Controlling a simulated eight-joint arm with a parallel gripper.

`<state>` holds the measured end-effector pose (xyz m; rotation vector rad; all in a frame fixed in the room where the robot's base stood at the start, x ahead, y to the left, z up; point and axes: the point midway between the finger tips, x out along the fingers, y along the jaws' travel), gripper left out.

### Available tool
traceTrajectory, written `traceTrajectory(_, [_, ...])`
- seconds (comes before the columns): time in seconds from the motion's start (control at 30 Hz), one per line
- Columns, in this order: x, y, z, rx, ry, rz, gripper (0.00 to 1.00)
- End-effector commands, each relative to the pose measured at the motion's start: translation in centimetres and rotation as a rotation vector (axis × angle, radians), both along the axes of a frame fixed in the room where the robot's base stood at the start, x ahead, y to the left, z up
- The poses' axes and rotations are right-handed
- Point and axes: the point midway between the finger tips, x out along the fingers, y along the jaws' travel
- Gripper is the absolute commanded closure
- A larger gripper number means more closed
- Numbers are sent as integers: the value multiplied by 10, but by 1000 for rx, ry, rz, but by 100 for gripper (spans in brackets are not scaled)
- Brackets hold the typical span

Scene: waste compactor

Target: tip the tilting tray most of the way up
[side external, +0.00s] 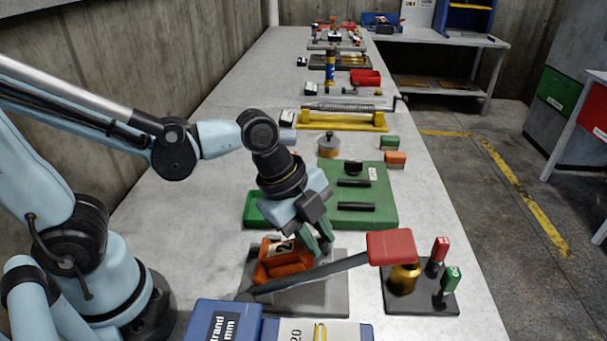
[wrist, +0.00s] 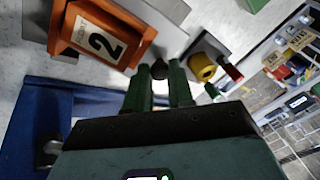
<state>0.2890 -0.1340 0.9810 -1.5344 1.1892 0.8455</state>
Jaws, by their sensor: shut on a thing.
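The orange tilting tray (side external: 283,262) with a white label marked 2 sits tilted on a grey plate (side external: 325,297) in the side view. In the wrist view the tray (wrist: 128,22) is at upper left, beside my fingers. My gripper (side external: 322,247) points down at the tray's right side. In the wrist view my gripper's green fingers (wrist: 162,76) are closed around a small dark round knob (wrist: 159,67). How the knob joins the tray is not clear.
A dark lever (side external: 315,272) with a red paddle (side external: 390,246) crosses in front of the tray in the side view. A yellow cylinder (side external: 404,279) and red and green tagged posts stand to the right. Blue boxes (side external: 224,320) are in front. A green panel (side external: 365,200) lies behind.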

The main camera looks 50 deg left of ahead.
Motion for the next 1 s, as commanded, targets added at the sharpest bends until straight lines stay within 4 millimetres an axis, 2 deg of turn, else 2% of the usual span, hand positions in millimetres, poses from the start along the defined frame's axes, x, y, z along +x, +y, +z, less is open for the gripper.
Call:
traceTrajectory(0.53, [-16,16,17,-178,-176,4,100])
traceTrajectory(1.0, [-22,22,22,-243,-242,0,100])
